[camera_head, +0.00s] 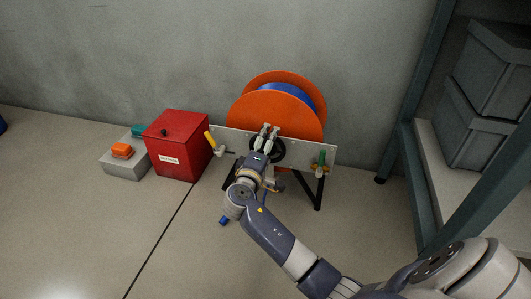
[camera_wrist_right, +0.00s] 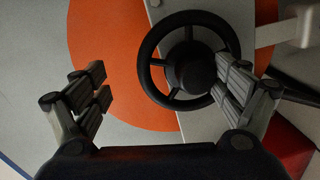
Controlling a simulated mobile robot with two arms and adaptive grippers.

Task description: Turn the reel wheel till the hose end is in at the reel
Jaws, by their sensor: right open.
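The orange reel (camera_head: 265,112) stands by the wall with blue hose (camera_head: 292,93) wound between its discs. Its black spoked wheel (camera_head: 281,150) is partly hidden behind my right gripper (camera_head: 269,131). In the right wrist view the wheel (camera_wrist_right: 195,66) lies before the open right gripper (camera_wrist_right: 163,86). The right-hand fingers overlap the wheel's rim; the left-hand fingers are apart from it, over the orange disc. I cannot tell whether they touch. A small blue piece (camera_head: 224,220), perhaps the hose end, shows low beside my arm. My left gripper is out of view.
A red box (camera_head: 178,150) and a grey block with an orange button (camera_head: 122,150) stand left. A shelf post (camera_head: 411,150) rises at right.

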